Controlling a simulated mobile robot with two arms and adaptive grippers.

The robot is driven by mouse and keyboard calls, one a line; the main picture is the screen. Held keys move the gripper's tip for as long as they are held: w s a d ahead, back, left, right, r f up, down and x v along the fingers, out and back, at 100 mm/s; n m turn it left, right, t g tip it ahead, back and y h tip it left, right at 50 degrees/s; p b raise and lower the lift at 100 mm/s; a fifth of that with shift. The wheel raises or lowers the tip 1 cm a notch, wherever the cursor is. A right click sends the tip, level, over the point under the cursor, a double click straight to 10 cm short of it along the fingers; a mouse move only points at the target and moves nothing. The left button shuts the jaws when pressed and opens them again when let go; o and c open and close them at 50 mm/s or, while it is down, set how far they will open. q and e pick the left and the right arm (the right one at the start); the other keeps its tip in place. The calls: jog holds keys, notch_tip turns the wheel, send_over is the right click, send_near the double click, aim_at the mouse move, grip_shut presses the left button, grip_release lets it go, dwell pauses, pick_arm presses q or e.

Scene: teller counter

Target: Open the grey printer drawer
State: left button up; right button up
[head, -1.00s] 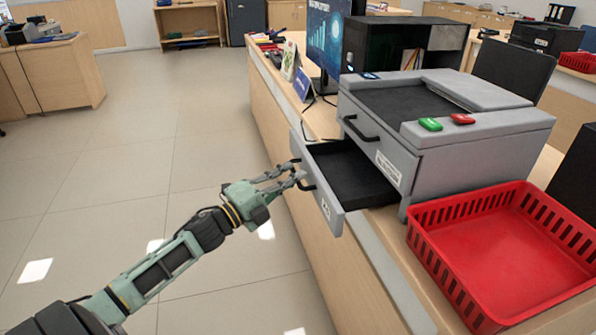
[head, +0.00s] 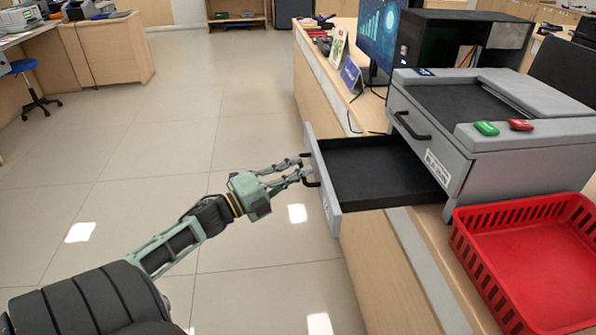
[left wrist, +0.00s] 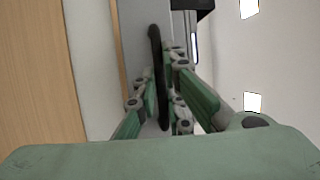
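The grey printer (head: 530,150) stands on the counter. Its lower drawer (head: 328,190) is pulled far out to the left, showing an empty black inside. The upper drawer, with its black handle (head: 412,127), is shut. My left gripper (head: 303,170) is at the lower drawer's front, with its fingers closed around the black handle. In the left wrist view the handle (left wrist: 155,50) runs between the fingers (left wrist: 164,105); their exact contact is partly hidden. My right gripper is in neither view.
A red basket (head: 535,250) stands on the counter in front of the printer. A monitor (head: 380,35) and a small blue sign (head: 351,76) stand behind it. The tiled floor (head: 150,170) left of the counter is clear.

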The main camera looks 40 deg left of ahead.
pick_arm(q)
jog(key=o, duration=0.4)
jog(key=shift+f, duration=0.1)
jog(key=shift+o, duration=0.2)
jog(key=v, duration=1.2)
jog(key=shift+d, duration=0.1)
